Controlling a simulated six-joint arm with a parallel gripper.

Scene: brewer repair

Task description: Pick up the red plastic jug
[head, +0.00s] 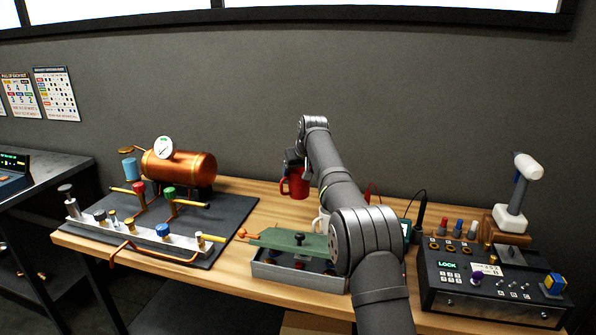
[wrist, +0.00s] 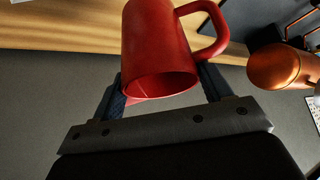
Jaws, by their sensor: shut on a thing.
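The red plastic jug (head: 295,186) is at the end of my arm in the head view, over the back middle of the wooden table. It fills the upper middle of the wrist view (wrist: 158,48), with its handle to the right and its opening toward the camera. My gripper (wrist: 165,88) has one finger on each side of the jug and is shut on it. In the head view my gripper (head: 293,163) is partly hidden behind my own arm. Whether the jug touches the table is hard to tell.
A copper boiler (head: 180,168) with pipes and valves stands left on a dark mat (head: 232,222). A grey tray with a green lid (head: 290,240) is in front. A white mug (head: 320,222) is partly hidden by my arm. A black control box (head: 490,275) stands right.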

